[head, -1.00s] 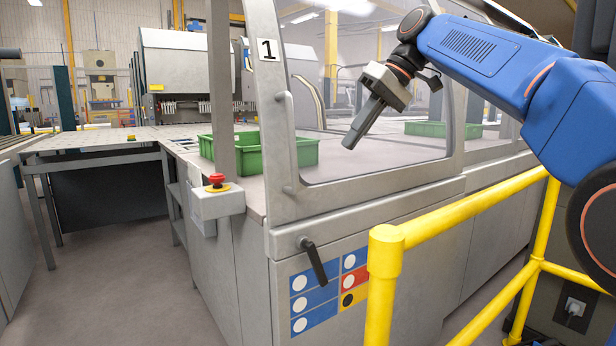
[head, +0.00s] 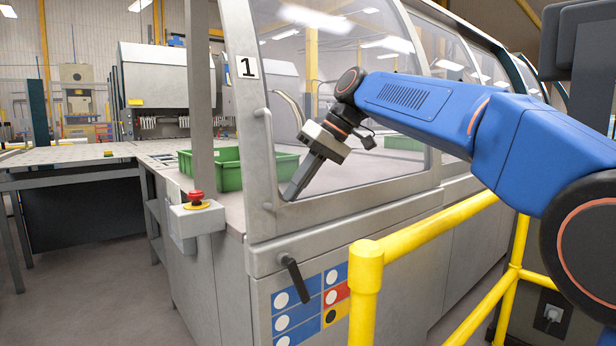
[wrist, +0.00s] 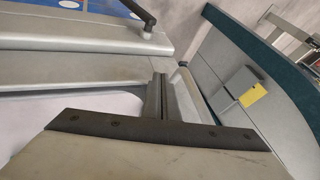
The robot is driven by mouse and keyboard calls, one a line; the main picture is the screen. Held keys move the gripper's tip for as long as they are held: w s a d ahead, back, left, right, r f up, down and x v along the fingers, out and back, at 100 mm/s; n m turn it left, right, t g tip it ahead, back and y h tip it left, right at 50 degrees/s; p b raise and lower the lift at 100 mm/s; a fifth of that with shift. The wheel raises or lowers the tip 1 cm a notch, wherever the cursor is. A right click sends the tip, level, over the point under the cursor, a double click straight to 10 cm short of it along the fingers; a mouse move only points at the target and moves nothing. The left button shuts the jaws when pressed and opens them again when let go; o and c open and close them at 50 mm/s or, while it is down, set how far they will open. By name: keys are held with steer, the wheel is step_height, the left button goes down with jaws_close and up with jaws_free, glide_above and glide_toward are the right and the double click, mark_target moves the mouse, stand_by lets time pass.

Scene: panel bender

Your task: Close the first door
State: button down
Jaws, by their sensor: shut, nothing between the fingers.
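The first door (head: 243,110) is a grey-framed clear panel with a "1" label on its upper left frame. A gap separates its left edge from a grey post (head: 200,110). A pale vertical handle (head: 266,150) runs along its left frame, and a pale bar that looks like this handle (wrist: 190,97) shows in the wrist view. My gripper (head: 291,193) is shut and empty, pointing down and left, just right of the handle's lower end in front of the window. In the wrist view my fingers (wrist: 161,92) are together beside the bar; I cannot tell whether they touch it.
A yellow guard rail (head: 366,275) stands close in front, below my arm. A red stop button (head: 196,197) sits on a box at the post. A black lever (head: 295,277) juts out below the door. A green crate (head: 228,170) lies inside. Open floor is at left.

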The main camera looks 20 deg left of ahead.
steer(key=shift+s+a+f, duration=0.2)
steer(key=shift+s+a, duration=0.4)
steer(key=shift+s, duration=0.35)
